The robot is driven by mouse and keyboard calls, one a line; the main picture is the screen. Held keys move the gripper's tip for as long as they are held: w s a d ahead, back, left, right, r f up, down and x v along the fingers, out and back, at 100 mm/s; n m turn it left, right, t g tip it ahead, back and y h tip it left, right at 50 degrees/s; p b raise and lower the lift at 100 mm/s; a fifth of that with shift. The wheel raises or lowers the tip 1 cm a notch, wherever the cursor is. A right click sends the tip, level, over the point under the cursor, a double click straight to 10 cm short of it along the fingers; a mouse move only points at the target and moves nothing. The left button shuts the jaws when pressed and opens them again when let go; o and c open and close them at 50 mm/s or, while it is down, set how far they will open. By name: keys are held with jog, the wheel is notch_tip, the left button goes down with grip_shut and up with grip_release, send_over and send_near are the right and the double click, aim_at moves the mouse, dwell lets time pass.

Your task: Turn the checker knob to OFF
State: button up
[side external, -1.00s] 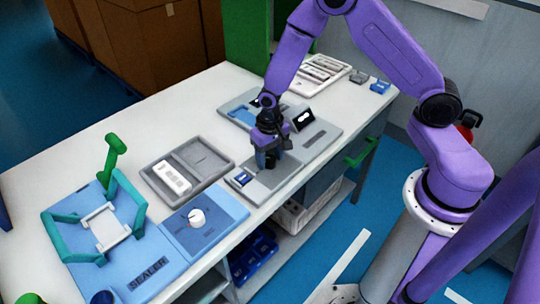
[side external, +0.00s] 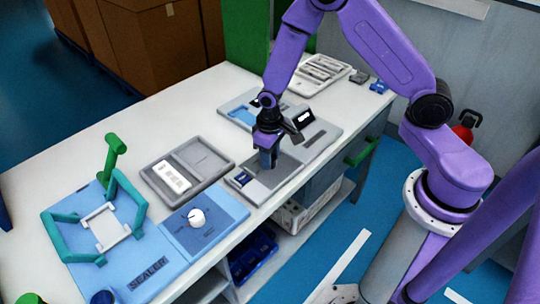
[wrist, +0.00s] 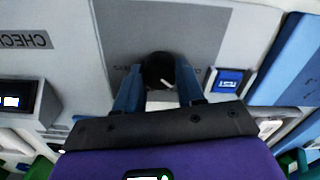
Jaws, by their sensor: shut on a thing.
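The checker (side external: 316,143) is a grey panel on the bench, with a small dark display (side external: 305,118) that shows a white readout. In the wrist view its lettered label (wrist: 22,39) is at the upper left, and the display (wrist: 18,101) is below it. The checker knob (wrist: 158,70) is round and black with a short white pointer mark set diagonally. My gripper (wrist: 157,88) has its two blue fingers closed on either side of the knob. In the side view my gripper (side external: 268,159) points down at the panel, and the knob is hidden there.
A small blue item (side external: 242,179) sits at the panel's near left corner. A grey two-part tray (side external: 205,160) with a white item stands to the left. A white tray (side external: 318,73) lies at the back.

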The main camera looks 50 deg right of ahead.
jog(key=n, duration=0.6)
dwell(0.6)
jog(key=o, duration=1)
jog(key=shift+o, duration=0.2)
notch_tip(320, 180, up, 18)
jog(key=shift+f, duration=0.25)
